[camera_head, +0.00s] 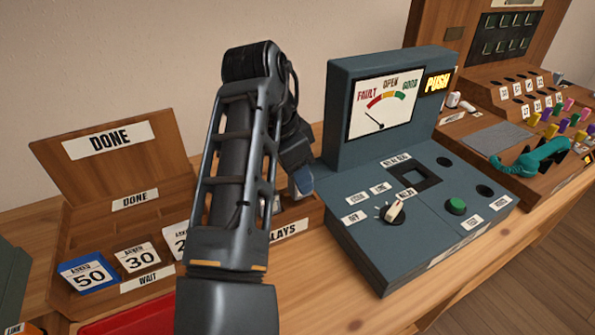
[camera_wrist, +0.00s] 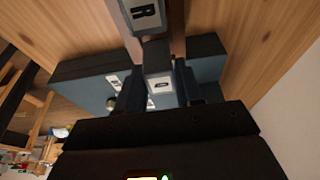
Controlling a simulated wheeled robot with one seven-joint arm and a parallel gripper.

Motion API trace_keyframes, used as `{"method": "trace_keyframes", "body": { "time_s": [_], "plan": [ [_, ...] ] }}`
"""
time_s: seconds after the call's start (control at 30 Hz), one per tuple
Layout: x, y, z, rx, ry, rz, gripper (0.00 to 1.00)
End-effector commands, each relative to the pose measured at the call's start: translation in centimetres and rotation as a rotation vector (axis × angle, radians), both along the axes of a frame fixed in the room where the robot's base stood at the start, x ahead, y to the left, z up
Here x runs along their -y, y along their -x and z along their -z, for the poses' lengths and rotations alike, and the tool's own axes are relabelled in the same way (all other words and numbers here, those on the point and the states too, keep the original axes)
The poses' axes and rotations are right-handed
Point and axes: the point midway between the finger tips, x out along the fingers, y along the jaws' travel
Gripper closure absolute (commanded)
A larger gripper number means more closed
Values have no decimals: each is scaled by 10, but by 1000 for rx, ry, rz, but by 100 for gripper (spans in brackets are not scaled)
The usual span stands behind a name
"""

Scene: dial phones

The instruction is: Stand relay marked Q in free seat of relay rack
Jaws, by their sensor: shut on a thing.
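The relay rack (camera_head: 290,230) stands left of the blue test console, its label partly hidden by my arm and ending in "LAYS". My gripper (camera_wrist: 158,92) is shut on a grey relay (camera_wrist: 157,60) in the wrist view. The white label on this relay is too small and angled to read. Another grey relay marked R (camera_wrist: 145,14) is just beyond it at the top of the wrist view. In the head view a bit of my gripper (camera_head: 301,181) shows over the rack. The rack's seats are mostly hidden behind my arm.
The blue console (camera_head: 370,240) with a dial, knob and green button stands close to the right of my gripper. A wooden DONE box (camera_head: 62,235) with numbered cards is at the left. A red tray (camera_head: 130,318) lies in front. Bare tabletop (camera_head: 310,290) shows before the console.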

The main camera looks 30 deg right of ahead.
Motion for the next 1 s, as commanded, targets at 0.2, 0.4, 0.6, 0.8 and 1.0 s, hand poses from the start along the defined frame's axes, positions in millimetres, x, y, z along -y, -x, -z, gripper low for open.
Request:
{"method": "trace_keyframes", "body": {
  "time_s": [0.2, 0.4, 0.6, 0.8, 1.0],
  "plan": [
    [0, 0, 3, 0, 0, 0, 95],
    [0, 0, 7, 0, 0, 0, 95],
    [0, 0, 11, 0, 0, 0, 95],
    [0, 0, 14, 1, 0, -1, 95],
    [0, 0, 13, 1, 0, 0, 53]
  ]
}}
